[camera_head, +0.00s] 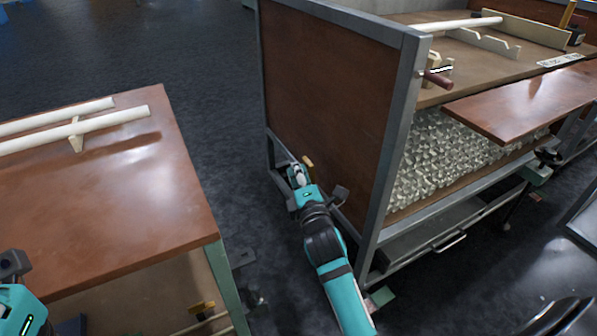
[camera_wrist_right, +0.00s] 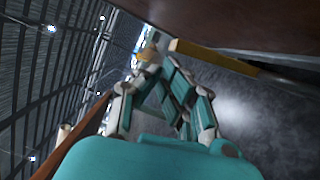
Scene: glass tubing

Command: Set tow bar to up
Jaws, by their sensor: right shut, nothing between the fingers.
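My right gripper (camera_head: 297,173) is beside the lower part of the cart's brown end panel (camera_head: 330,95). Its fingers are shut with nothing between them, and they also show in the right wrist view (camera_wrist_right: 150,48). A short yellow bar end (camera_head: 308,162) shows just past the fingertips. In the right wrist view a yellow-brown bar (camera_wrist_right: 215,57) runs along the dark panel, close beside the fingers. I cannot tell whether it is the tow bar or whether the fingers touch it. Of my left arm only a teal part shows at the lower left; its fingers are out of view.
The cart's grey frame post (camera_head: 393,135) stands right of my right arm. The cart carries glass pieces (camera_head: 440,155) below a brown leaf (camera_head: 535,100). A brown table (camera_head: 100,220) with white tubes (camera_head: 90,128) stands at left. Dark floor (camera_head: 200,60) lies open behind.

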